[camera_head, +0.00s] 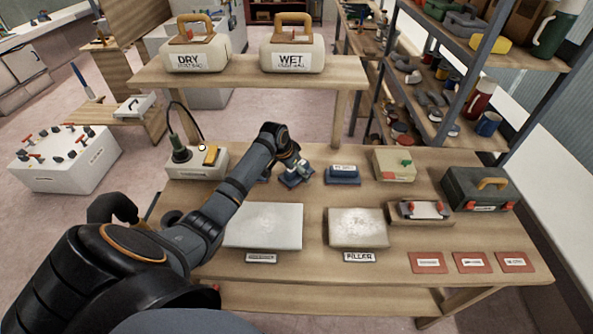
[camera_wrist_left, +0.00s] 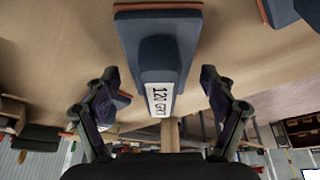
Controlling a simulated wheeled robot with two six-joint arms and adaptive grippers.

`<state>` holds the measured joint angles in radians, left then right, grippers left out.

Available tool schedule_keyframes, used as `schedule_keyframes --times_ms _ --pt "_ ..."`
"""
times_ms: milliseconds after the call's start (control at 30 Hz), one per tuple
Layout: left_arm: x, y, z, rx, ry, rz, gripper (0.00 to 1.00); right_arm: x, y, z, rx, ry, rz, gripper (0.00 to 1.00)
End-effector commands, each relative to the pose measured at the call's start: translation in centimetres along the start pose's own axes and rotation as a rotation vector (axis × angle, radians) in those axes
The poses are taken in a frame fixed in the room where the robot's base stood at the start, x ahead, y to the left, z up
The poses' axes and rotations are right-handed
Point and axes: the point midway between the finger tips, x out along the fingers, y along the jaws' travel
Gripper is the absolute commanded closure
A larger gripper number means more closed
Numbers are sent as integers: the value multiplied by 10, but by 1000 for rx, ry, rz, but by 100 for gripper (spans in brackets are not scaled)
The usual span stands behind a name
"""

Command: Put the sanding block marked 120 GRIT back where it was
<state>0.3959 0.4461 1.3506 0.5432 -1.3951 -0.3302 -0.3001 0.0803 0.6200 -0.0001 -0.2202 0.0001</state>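The sanding block marked 120 GRIT (camera_wrist_left: 158,50) is blue with a reddish-brown base and a white label. In the left wrist view it lies between the two fingers of my left gripper (camera_wrist_left: 160,100), which are spread with a gap on each side. In the head view that gripper (camera_head: 295,174) is low over the back of the bench, and the block there is mostly hidden by it. A similar blue block (camera_head: 342,175) with a label sits just to its right. Part of another blue block (camera_head: 262,179) shows to its left, behind my arm. My right gripper is out of view.
On the wooden bench (camera_head: 330,271), a white box (camera_head: 180,174) stands at left. Two pale slabs (camera_head: 265,224) (camera_head: 357,226) lie in front. A cream box (camera_head: 394,166), a clamp-like holder (camera_head: 420,212), a green toolbox (camera_head: 462,188) and red cards (camera_head: 428,263) stand right. A raised shelf (camera_head: 250,75) runs behind.

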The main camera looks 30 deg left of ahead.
Motion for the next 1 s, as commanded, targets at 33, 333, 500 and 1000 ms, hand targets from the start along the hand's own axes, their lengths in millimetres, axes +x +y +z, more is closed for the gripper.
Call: schedule_keyframes --times_ms 33,333,500,1000 --pt "0 0 0 0 0 0 16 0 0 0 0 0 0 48" --pt "-11 -1 -2 1 2 -1 16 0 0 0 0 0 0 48" --pt "-49 -2 -2 3 3 -5 16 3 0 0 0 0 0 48" --pt "-123 0 -1 -1 0 0 16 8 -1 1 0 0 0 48"
